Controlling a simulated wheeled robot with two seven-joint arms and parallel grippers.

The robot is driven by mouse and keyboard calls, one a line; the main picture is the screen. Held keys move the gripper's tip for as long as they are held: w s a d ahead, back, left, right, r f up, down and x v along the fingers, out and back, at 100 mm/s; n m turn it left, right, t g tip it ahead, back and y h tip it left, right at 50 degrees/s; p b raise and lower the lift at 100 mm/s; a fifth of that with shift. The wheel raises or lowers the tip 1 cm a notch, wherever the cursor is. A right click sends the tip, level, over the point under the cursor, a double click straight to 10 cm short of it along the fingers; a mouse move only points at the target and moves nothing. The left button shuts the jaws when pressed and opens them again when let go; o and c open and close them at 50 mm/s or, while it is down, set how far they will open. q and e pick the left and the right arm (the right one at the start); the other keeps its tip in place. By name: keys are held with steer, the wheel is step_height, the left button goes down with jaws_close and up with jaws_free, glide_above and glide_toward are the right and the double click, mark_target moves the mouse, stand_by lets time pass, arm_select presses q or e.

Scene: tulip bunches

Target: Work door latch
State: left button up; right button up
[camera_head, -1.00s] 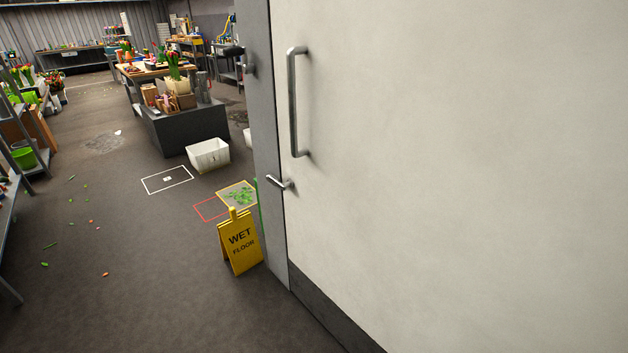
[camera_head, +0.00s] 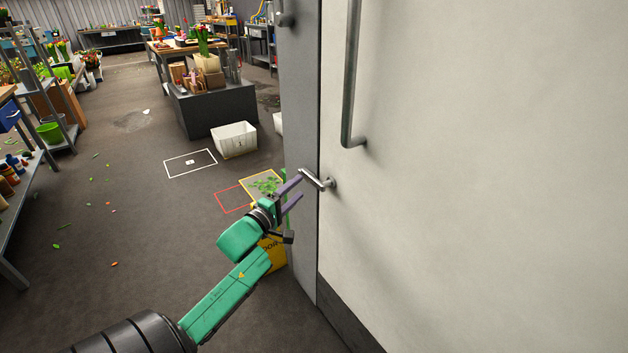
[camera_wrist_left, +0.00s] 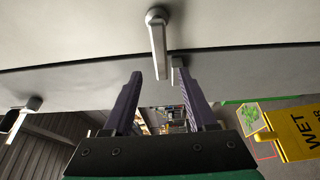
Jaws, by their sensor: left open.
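The door (camera_head: 480,200) is cream-white and fills the right of the head view. Its latch is a short metal lever (camera_head: 319,181) near the door's left edge, below a long vertical pull handle (camera_head: 349,80). My left gripper (camera_head: 297,188) has purple fingers, spread and empty, with the tips close to the lever's free end. In the left wrist view the lever (camera_wrist_left: 158,45) points down to between the fingertips (camera_wrist_left: 157,75). I cannot tell whether they touch it. My right gripper is not in view.
A yellow wet-floor sign (camera_head: 272,256) stands behind my left arm, partly hidden; it also shows in the left wrist view (camera_wrist_left: 298,135). A grey frame post (camera_head: 302,100) borders the door. A white bin (camera_head: 234,139) stands further back. Open floor lies to the left.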

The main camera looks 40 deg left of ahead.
mark_target(309, 179)
arm_select(q)
steer(key=w, duration=0.5)
steer(key=w+a+b, duration=0.1)
steer(key=w, duration=0.1)
steer(key=shift+w+f, duration=0.1)
steer(key=shift+w, duration=0.15)
steer(key=shift+d, duration=0.1)
jaws_close()
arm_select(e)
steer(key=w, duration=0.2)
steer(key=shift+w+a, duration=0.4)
